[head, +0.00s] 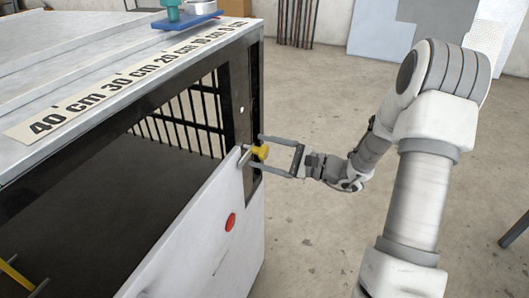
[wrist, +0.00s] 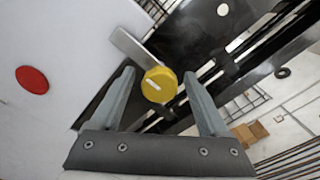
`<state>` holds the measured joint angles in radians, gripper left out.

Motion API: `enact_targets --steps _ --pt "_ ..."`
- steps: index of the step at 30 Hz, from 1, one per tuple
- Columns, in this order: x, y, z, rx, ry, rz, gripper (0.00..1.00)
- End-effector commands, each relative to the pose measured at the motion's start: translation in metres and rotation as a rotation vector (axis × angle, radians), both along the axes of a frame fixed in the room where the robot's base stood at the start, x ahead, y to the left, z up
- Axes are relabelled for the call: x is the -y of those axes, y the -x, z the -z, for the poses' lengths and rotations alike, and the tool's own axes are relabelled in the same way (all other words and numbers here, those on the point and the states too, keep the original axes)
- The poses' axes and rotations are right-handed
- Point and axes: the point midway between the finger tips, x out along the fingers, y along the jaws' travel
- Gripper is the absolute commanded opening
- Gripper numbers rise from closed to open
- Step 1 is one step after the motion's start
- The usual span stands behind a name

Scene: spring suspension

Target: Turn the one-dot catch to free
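The catch has a round yellow knob (head: 261,152) with a pale line on its face and a grey bar (wrist: 132,47). It sits on the black post (head: 239,100) at the cabinet's near right corner. A single white dot (wrist: 222,9) marks the post near it. The bar's end lies over the edge of the white panel (head: 196,243). My gripper (wrist: 158,74) is open, with one finger on each side of the yellow knob (wrist: 159,84). In the wrist view gaps show between the knob and both fingers.
A red round button or spot (head: 231,222) is on the white panel. The cabinet top (head: 60,75) carries a centimetre scale (head: 120,80) and a blue and teal device (head: 187,18). Dark bars show inside the cabinet. Concrete floor (head: 320,230) lies open to the right.

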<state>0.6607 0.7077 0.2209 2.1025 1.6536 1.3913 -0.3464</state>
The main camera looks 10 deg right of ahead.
Motion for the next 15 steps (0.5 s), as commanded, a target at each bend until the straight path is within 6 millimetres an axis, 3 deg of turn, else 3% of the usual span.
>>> enact_targets --steps 2,12,15 --pt "0.0002 0.0001 0.0000 0.000 0.000 0.000 0.64" --pt "0.0004 0.0002 0.0001 0.000 0.000 0.000 0.03" --pt "0.0004 0.0002 0.0002 0.000 0.000 0.000 0.00"
